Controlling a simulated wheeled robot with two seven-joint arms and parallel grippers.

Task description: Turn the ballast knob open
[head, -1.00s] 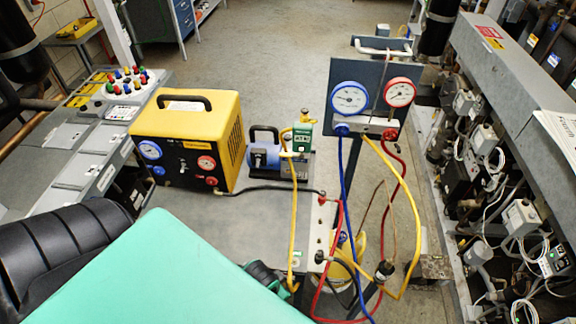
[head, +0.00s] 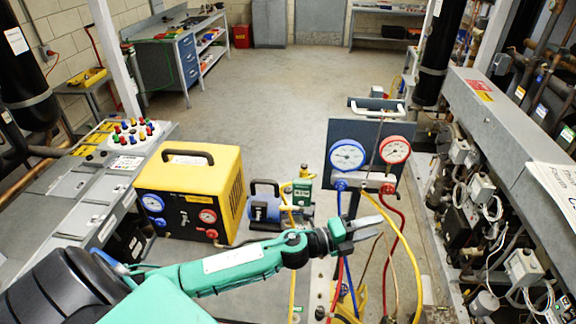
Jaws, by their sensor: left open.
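My left gripper (head: 374,229) is open and empty, on a green arm reaching in from the left. It is in front of the gauge panel and right of the pump in the picture, pointing right. My right gripper is not in view.
A yellow recovery machine (head: 187,195) stands left of the pump. A gauge panel with a blue gauge (head: 348,155) and a red gauge (head: 395,150) stands to the right. Yellow hose (head: 402,240) and red and blue hoses hang below. A compressor rack (head: 520,150) lines the right side.

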